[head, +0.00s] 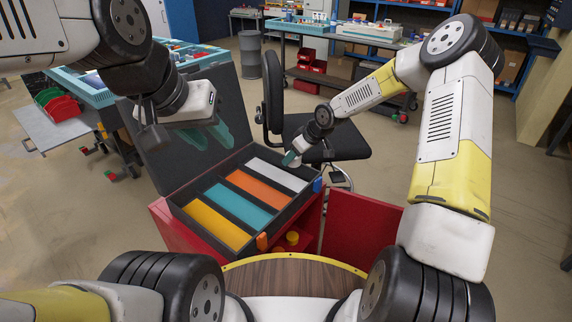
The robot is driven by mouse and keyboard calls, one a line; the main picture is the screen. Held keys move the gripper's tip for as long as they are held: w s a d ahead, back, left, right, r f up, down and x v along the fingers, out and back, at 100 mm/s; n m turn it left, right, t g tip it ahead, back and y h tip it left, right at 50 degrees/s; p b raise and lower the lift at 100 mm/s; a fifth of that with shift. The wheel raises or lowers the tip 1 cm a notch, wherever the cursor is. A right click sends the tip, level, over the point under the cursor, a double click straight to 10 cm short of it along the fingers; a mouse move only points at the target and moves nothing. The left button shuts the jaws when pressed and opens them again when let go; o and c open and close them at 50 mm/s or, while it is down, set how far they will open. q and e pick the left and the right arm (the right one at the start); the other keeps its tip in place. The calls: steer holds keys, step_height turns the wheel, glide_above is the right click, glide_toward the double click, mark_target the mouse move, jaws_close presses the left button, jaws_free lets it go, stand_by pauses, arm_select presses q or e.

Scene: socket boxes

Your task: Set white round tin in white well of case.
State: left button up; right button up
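The black case (180,201) lies open on a red cabinet, its lid raised at the back left. Its wells are yellow, teal, orange and white; the white well (277,175) is at the far right end and looks empty. I cannot make out a white round tin. My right gripper (291,158) is at the far edge of the case, beside the white well. Its fingers are too small to tell whether they hold anything.
The red cabinet (335,225) has an open door at the right and a yellow round piece (292,237) inside. A black office chair (325,148) stands close behind the case. A workbench (70,95) with bins is at the left.

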mark_target(289, 181)
step_height(289, 181, down, 9)
steer(key=shift+f, duration=0.2)
stand_by(0.3)
steer(key=shift+f, duration=0.1)
steer(key=o, duration=1.2)
steer(key=shift+c, duration=0.2)
